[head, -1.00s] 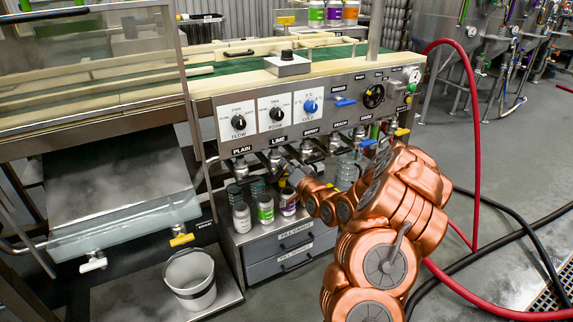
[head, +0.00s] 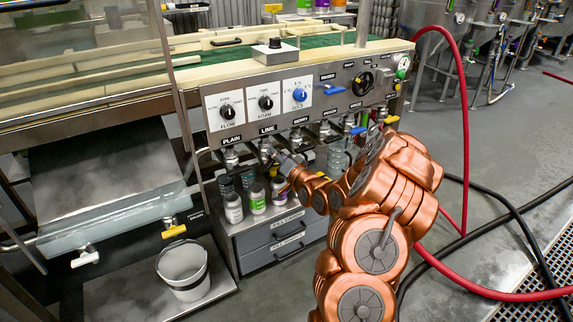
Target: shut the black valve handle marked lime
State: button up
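The "LIME" label (head: 267,129) is on the lower edge of the steel control panel, second from the left after "PLAIN". The valve under it (head: 265,148) is small and partly hidden by my gripper, so its black handle and how far it is turned cannot be made out. My gripper (head: 282,157) is the grey end of my copper arm, reaching from the lower right to just below and right of the lime label. Its fingers are too small and covered to show whether they are open, or whether they touch the handle.
Other valves hang in the same row, including the plain valve (head: 231,158) close on the left. White, green and purple-labelled bottles (head: 257,197) stand below on the drawer cabinet. A bucket (head: 183,271) stands lower left. A red hose (head: 466,130) runs at right.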

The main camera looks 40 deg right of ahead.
jog(key=s+a, duration=0.1)
jog(key=s, duration=1)
jog(key=shift+s, duration=0.25)
